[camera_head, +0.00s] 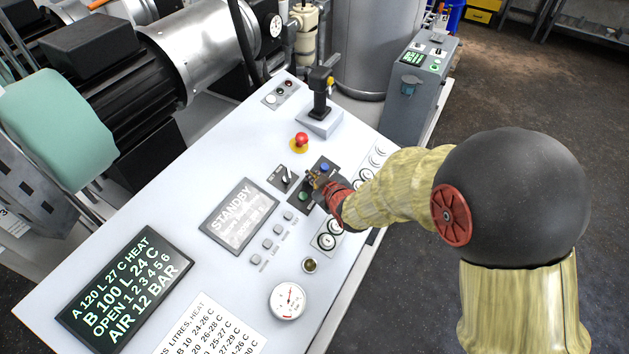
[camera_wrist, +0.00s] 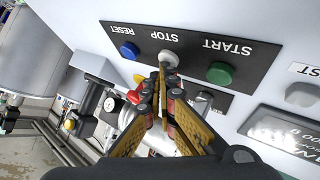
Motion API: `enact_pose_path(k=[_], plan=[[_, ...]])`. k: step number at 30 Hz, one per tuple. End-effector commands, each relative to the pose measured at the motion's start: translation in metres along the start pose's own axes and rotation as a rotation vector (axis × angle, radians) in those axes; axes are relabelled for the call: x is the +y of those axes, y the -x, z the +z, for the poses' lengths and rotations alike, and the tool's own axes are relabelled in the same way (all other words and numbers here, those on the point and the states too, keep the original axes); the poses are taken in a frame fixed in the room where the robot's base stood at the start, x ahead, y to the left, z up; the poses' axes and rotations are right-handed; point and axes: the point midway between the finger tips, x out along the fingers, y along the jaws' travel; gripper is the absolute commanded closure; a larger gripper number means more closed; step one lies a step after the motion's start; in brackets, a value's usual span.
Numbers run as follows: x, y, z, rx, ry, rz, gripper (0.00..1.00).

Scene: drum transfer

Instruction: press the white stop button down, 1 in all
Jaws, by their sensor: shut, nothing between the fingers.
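The white stop button (camera_wrist: 168,57) sits on a black panel (camera_wrist: 262,60) between the blue reset button (camera_wrist: 129,50) and the green start button (camera_wrist: 221,73). The labels read upside down in the wrist view. My gripper (camera_wrist: 164,74) is shut and empty, its fingertips right at the near edge of the white button and overlapping it in the picture. I cannot tell if they touch it. In the head view my gripper (camera_head: 316,181) hides the white button, while the blue button (camera_head: 324,167) and green button (camera_head: 303,196) show on either side.
The sloped console (camera_head: 180,205) carries a red emergency button (camera_head: 301,140), a joystick (camera_head: 320,95), a STANDBY screen (camera_head: 238,216), a row of grey buttons (camera_head: 278,229) and a gauge (camera_head: 287,301). A grey pedestal (camera_head: 415,95) stands behind. Floor at the right is clear.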

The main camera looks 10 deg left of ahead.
Motion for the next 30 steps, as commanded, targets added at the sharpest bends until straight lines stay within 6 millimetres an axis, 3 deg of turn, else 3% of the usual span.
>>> enact_pose_path(k=[30], plan=[[0.008,0.012,-0.008,-0.001,0.000,-0.001,1.00]])
